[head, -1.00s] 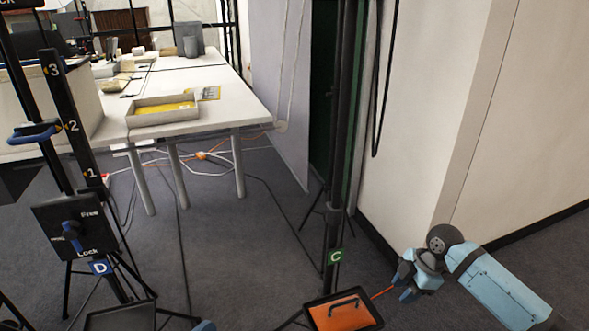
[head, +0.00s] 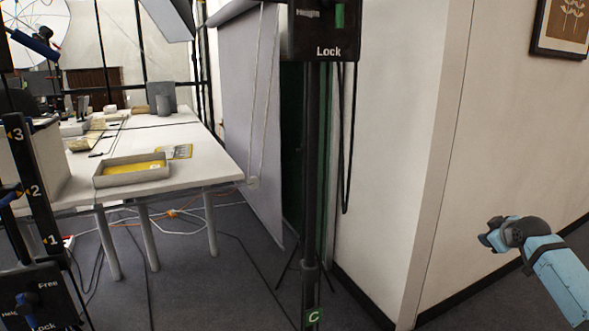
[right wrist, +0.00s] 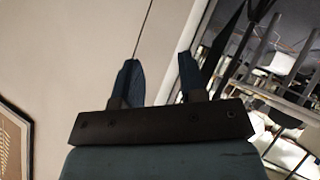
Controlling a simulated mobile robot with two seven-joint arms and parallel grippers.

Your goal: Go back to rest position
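My right gripper (head: 486,238) is at the right of the head view, in front of the white wall and clear of it. Its light-blue arm comes in from the lower right. In the right wrist view its two dark-blue fingers (right wrist: 158,78) stand apart with nothing between them, so it is open and empty. My left gripper is not in the head view.
A black stand with a "C" label (head: 314,317) rises left of my right arm. A numbered stand (head: 33,190) is at the left edge. A white table (head: 195,160) holds a shallow tray (head: 108,181). The white wall (head: 400,150) has a framed picture (head: 563,28).

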